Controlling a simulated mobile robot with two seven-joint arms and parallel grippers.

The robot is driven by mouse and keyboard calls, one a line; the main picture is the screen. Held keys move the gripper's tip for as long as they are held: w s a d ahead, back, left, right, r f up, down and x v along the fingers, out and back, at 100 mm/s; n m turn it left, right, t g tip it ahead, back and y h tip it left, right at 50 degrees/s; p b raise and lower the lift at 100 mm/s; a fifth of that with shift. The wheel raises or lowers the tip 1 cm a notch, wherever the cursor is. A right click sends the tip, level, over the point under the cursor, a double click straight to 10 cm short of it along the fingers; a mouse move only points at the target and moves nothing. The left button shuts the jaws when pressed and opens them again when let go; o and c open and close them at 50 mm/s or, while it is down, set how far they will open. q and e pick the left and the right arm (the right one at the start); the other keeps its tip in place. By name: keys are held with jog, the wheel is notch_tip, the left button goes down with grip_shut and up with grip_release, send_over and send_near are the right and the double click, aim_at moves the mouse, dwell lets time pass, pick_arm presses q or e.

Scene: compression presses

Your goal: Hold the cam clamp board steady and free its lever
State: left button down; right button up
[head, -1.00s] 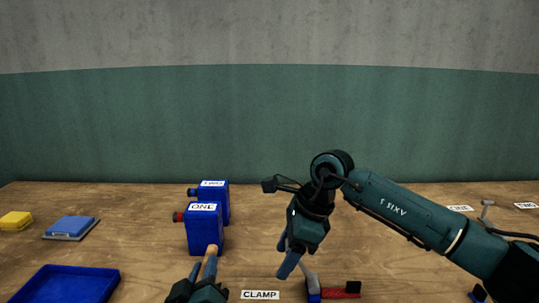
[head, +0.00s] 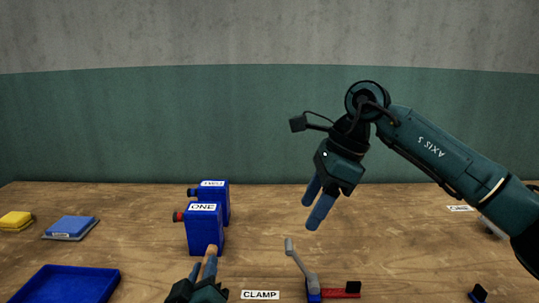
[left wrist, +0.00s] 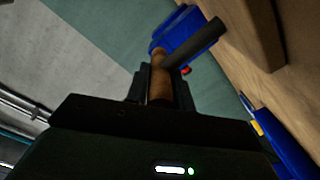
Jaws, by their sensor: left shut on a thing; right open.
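The lower part of the clamp is cut off by the frame edge. My left gripper (head: 203,270) is shut on a brown wooden handle (head: 212,249); the handle also shows in the left wrist view (left wrist: 160,82). What the handle joins is hidden. My right gripper (head: 313,214) is open and empty, above the lever and clear of it.
Two blue boxes labelled ONE (head: 205,232) and TWO (head: 214,190) stand behind my left gripper. The table's middle is clear.

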pick_arm(q)
jog(key=shift+f, duration=0.4)
jog(key=c, duration=1.5)
grip_release()
jog(key=o, duration=0.4)
jog(key=shift+r, duration=0.2)
jog(key=shift+r, duration=0.1)
